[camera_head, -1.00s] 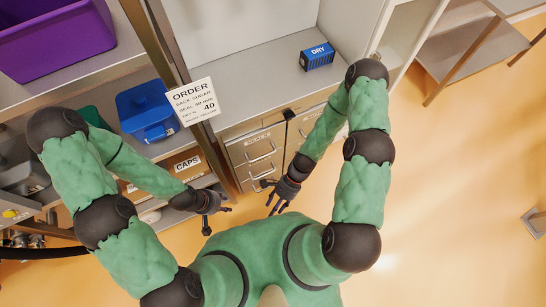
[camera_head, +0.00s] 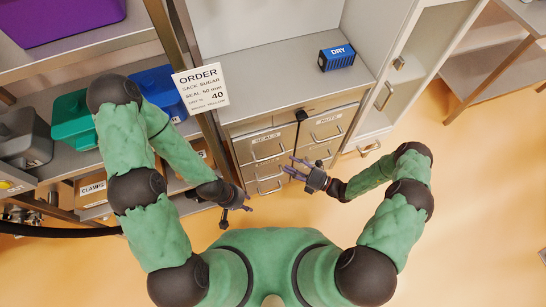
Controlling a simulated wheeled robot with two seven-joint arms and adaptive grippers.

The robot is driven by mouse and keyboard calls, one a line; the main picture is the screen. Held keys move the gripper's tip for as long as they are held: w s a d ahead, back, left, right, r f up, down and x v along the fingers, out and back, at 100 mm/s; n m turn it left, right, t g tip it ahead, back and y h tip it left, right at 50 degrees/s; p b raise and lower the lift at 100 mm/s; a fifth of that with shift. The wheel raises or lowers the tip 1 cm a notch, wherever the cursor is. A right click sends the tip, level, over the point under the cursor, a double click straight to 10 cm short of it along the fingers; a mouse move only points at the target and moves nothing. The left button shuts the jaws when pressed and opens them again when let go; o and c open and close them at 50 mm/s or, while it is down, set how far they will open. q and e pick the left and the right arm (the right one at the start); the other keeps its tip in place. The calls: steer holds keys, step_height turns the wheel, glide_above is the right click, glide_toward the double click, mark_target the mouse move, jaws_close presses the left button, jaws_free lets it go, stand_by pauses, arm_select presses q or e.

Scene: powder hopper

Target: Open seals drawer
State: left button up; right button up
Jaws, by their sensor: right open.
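The seals drawer (camera_head: 255,144) is the upper left drawer front in the beige cabinet under the grey counter. Its label seems to read SEALS, and it has a bar handle (camera_head: 268,157). The drawer looks shut, flush with its neighbours. My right gripper (camera_head: 289,167) is open and empty. Its fingers point left, in front of the cabinet and just right of and below that handle in the picture, apparently apart from it. My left gripper (camera_head: 247,204) hangs lower left of the cabinet; its fingers are too small and dark to judge.
Beside the seals drawer is a drawer labelled NUTS (camera_head: 328,119), with more drawers below. A blue DRY box (camera_head: 337,58) sits on the counter. An order sign (camera_head: 201,88) hangs left. Open floor lies right.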

mark_target(271, 157)
steer(key=b+x, duration=0.1)
steer(key=x, duration=0.8)
steer(key=shift+s, duration=0.1)
jaws_close()
